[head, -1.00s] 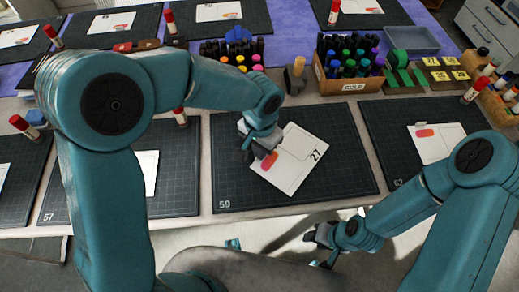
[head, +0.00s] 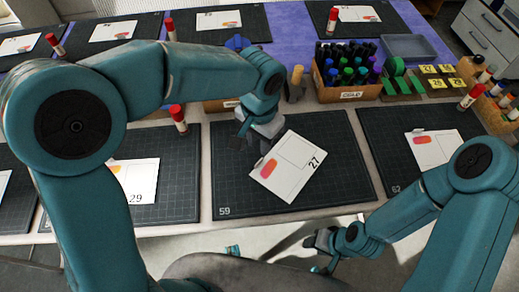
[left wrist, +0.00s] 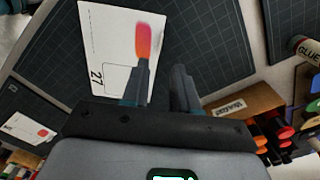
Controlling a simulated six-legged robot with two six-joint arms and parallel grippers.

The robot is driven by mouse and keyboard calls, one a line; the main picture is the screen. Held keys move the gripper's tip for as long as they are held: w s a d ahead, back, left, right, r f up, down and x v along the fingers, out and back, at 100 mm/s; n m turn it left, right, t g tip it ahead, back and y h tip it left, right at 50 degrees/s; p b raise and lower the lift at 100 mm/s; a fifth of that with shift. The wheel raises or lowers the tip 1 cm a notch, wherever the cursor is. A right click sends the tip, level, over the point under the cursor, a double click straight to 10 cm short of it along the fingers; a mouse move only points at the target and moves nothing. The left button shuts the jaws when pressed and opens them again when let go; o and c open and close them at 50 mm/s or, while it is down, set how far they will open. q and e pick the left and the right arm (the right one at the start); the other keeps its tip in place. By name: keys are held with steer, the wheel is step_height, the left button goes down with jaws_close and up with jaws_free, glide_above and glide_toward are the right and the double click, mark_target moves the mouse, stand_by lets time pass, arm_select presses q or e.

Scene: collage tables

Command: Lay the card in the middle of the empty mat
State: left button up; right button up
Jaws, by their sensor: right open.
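A white card (head: 296,178) numbered 27, with an orange-pink patch, lies turned at an angle near the middle of the dark gridded mat (head: 345,180) marked 59. It also shows in the left wrist view (left wrist: 105,45), with the mat (left wrist: 215,45) around it. My left gripper (head: 246,131) is open and empty, just above and left of the card's far corner. In the left wrist view its two fingers (left wrist: 162,85) stand apart with nothing between them. My right gripper (head: 318,248) is open and empty, in front of the table's near edge.
Mats to the left and right hold other cards, such as one numbered 29 (head: 140,180) and one at right (head: 436,148). A box of markers (head: 346,94) stands behind the mat. A glue stick (head: 178,118) stands at the mat's far left.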

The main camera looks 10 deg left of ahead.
arm_select(q)
steer(key=shift+r, duration=2.25)
